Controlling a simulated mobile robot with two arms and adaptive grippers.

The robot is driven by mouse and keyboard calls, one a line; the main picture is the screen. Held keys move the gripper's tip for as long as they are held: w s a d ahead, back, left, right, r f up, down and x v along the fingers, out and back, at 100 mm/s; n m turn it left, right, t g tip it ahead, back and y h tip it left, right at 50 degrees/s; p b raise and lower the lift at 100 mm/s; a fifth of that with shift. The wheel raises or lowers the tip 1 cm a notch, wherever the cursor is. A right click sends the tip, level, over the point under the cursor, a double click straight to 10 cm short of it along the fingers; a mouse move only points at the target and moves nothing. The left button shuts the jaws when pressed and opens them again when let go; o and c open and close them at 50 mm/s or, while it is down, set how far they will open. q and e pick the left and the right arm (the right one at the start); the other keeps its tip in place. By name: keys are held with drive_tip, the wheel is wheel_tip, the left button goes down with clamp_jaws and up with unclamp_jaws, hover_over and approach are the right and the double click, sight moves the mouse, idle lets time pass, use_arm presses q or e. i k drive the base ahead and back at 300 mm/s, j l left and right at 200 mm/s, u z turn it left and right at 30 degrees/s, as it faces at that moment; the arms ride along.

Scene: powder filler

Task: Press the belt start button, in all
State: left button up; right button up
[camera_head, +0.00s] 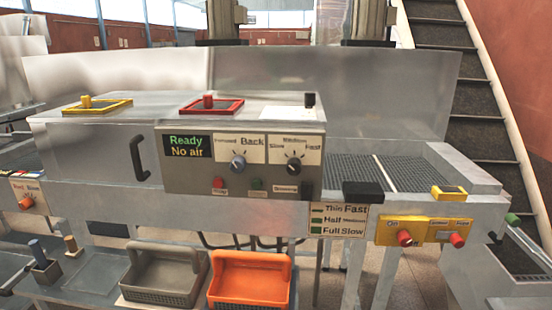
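The grey control panel (240,160) is on the front of the metal machine, near the middle of the view. Low on it are a red button (219,182), a green button (256,184) and a dark button or block (306,188) at the right. Their small labels are too blurred to read, so I cannot tell which one is belt start. The panel's display (187,146) reads "Ready" and "No air". Neither gripper is in view.
Two dials, a left one (238,162) and a right one (294,164), sit above the panel buttons. An orange basket (249,283) and a grey-brown basket (165,276) stand below. A ribbed belt (385,172) runs at the right. A door handle (140,158) sticks out left of the panel.

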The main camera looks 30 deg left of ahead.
sight(256, 185)
drive_tip(key=u, duration=1.25)
